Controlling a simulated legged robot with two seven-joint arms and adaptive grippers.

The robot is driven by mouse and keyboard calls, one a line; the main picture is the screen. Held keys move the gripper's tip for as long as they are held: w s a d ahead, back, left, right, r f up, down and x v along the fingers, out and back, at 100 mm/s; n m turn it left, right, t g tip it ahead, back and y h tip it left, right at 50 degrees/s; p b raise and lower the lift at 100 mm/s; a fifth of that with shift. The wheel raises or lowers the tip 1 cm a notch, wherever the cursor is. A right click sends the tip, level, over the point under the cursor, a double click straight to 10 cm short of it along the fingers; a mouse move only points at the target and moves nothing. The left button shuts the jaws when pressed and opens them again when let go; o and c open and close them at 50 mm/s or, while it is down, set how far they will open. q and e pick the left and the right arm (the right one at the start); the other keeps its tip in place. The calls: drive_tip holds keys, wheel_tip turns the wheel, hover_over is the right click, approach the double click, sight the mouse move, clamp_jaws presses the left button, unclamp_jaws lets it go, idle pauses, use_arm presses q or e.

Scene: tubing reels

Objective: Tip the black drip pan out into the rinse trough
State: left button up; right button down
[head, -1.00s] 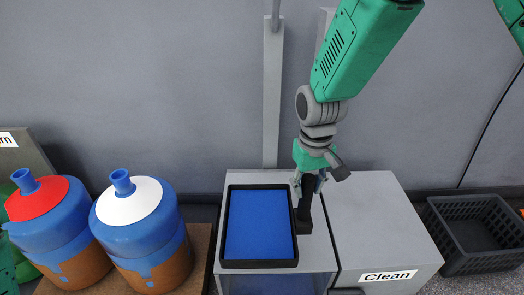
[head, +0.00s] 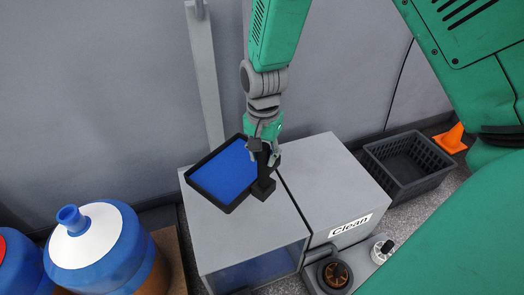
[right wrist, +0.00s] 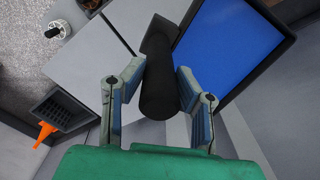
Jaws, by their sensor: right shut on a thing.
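The black drip pan (head: 231,208) has a blue surface inside its rim and a thick black handle. It shows at the centre of the head view, over the left grey cabinet and turned askew to it. I cannot tell whether it touches the cabinet top. My right gripper (head: 263,146) is shut on the handle. In the right wrist view, the handle (right wrist: 159,90) stands between the fingers of the right gripper (right wrist: 151,82), with the pan (right wrist: 232,98) to the right. I cannot make out a rinse trough. My left gripper is out of view.
The left grey cabinet (head: 225,252) has a bluish front panel. Beside it is a grey cabinet labelled Clean (head: 325,185). A black crate (head: 395,180) and an orange cone (head: 451,139) are at right. A blue jug with a white lid (head: 100,255) stands at lower left.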

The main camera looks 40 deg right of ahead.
drive_tip(key=shift+d, duration=0.1)
drive_tip(key=shift+d+f+y, duration=0.85)
drive_tip(key=shift+d+y, duration=0.15)
drive_tip(key=d+f+y+b, duration=0.8)
drive_tip(key=d+y+b, duration=0.1)
drive_tip(key=y, duration=0.1)
drive_tip(key=shift+d+b, duration=0.3)
drive_tip(key=shift+b, duration=0.1)
idle(1.3)
idle(4.2)
